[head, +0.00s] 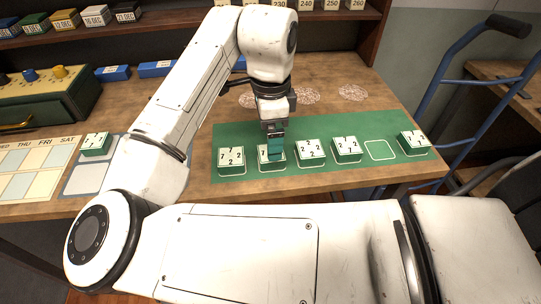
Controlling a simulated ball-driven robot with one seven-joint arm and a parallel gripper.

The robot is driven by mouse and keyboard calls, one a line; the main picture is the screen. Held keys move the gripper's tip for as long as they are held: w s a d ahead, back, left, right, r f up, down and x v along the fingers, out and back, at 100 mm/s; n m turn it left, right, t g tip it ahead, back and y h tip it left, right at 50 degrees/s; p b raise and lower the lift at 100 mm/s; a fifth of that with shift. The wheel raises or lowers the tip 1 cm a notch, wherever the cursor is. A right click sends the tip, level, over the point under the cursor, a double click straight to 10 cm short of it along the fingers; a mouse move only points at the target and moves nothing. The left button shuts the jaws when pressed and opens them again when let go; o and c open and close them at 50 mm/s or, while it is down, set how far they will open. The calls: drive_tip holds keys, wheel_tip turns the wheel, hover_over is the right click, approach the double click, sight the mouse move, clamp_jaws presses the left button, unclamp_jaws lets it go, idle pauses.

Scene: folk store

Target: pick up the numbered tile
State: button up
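Several numbered tiles, green with white faces and black digits, stand in a row on a green mat (300,178). One tile (231,157) is at the left end, and others (311,149) (346,146) stand to the right. Another tile (415,139) is at the right end, after an empty outlined slot (380,150). My gripper (274,150) points down over the second tile from the left (264,158) and covers part of it. I cannot tell whether its fingers are open or closed on that tile.
Another tile (96,143) sits on a grey panel left of my arm, beside a weekday chart (30,170). A green drawer box (45,100) and blue blocks (113,72) stand behind. A blue hand truck (455,80) is at the right, past the table edge.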

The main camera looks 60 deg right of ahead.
drive_tip(key=shift+s+f, duration=0.1)
drive_tip(key=shift+f, duration=2.65)
drive_tip(key=c, duration=1.2)
